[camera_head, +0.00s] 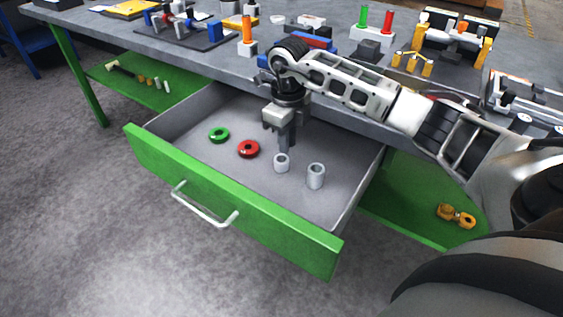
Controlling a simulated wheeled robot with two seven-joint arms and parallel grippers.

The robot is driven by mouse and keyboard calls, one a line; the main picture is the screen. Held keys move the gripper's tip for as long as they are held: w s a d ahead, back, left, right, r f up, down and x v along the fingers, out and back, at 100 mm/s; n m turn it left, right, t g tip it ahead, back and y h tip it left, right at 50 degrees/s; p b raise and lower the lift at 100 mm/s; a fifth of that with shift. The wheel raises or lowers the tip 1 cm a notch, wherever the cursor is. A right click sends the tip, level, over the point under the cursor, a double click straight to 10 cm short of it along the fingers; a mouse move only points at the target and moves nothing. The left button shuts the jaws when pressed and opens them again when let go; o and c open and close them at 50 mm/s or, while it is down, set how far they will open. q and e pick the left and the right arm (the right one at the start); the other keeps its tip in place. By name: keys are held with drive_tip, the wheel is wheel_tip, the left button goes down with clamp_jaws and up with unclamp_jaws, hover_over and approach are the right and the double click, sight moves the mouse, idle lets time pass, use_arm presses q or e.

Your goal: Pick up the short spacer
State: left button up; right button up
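The short spacer (281,163) is a small light-grey ring standing upright in the open drawer. A taller grey spacer (316,176) stands just to its right. My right gripper (287,148) points down into the drawer, its fingertips just above and behind the short spacer in the picture. The fingers overlap from this angle, so their gap is hidden. I cannot tell whether they touch the spacer. My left gripper is not in view.
The grey drawer (200,155) has a green front (230,205) and also holds a green ring (218,135) and a red ring (248,149). The workbench top (120,35) overhangs its back and carries several fixtures. The drawer's left floor is mostly free.

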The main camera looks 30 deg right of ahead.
sight(281, 161)
drive_tip(key=f, duration=0.4)
drive_tip(key=shift+w+a+f, duration=0.1)
drive_tip(key=shift+a+f, duration=0.1)
drive_tip(key=shift+f, duration=0.15)
clamp_jaws()
drive_tip(key=shift+r, duration=0.2)
